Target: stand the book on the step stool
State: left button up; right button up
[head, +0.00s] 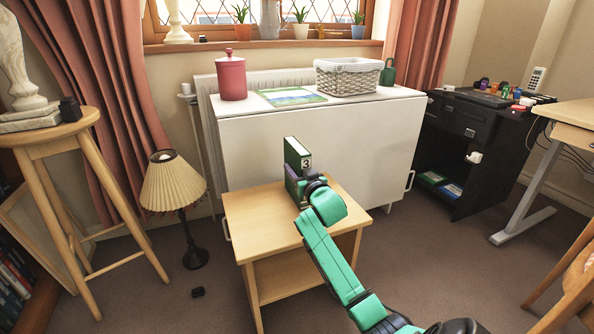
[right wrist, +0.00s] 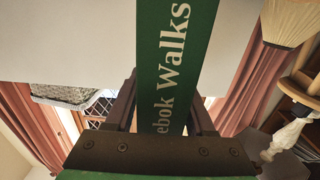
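My right gripper (head: 309,186) is at the book's near side. In the right wrist view the green spine (right wrist: 168,60), lettered "ebok Walks", runs between the two dark fingers, which appear to press on both sides. My gripper and arm hide the book's lower edge, so I cannot tell whether it touches the stool top. My left gripper is in neither view.
A white cabinet (head: 345,150) stands right behind the stool, with a red canister (head: 231,78) and a wicker basket (head: 347,78) on top. A pleated lamp (head: 173,182) and a tall round stool (head: 50,136) are at left. A black desk (head: 455,150) is at right.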

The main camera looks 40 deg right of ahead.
jog(key=shift+o, duration=0.2)
jog(key=shift+s+a+r, duration=0.1)
jog(key=shift+s+a, duration=0.05)
jog(key=shift+s, duration=0.1)
pick_arm(q)
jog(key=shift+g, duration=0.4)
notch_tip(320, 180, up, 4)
jog(key=p, duration=0.4)
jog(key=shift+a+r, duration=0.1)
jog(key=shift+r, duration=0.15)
pick_arm(e)
jog(key=v, duration=1.1)
jog(key=shift+s, duration=0.25)
